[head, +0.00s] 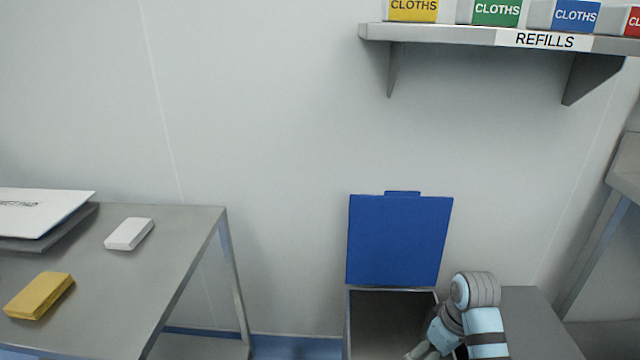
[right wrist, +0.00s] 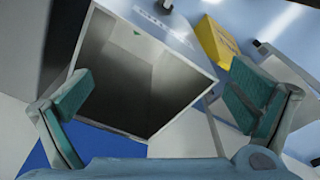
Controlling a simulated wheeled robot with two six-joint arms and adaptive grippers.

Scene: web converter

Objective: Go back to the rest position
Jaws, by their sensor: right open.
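My right arm reaches down at the lower right of the head view, in front of a grey bin (head: 347,325) with its blue lid (head: 400,240) standing open. The right gripper (right wrist: 160,88) is open in the right wrist view, its two green-padded fingers wide apart with nothing between them. The open bin (right wrist: 207,85) lies beyond the fingers in that view; its inside is dark with a small green mark. In the head view the right fingers are mostly cut off by the lower edge. My left gripper is not in view.
A steel table (head: 190,240) at left bears a yellow stack (head: 39,295), a white block (head: 129,233) and a white-topped dark item (head: 45,208). A wall shelf (head: 450,37) labelled REFILLS holds CLOTHS boxes. A grey surface (head: 535,320) lies right of my arm. Floor shows between table and bin.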

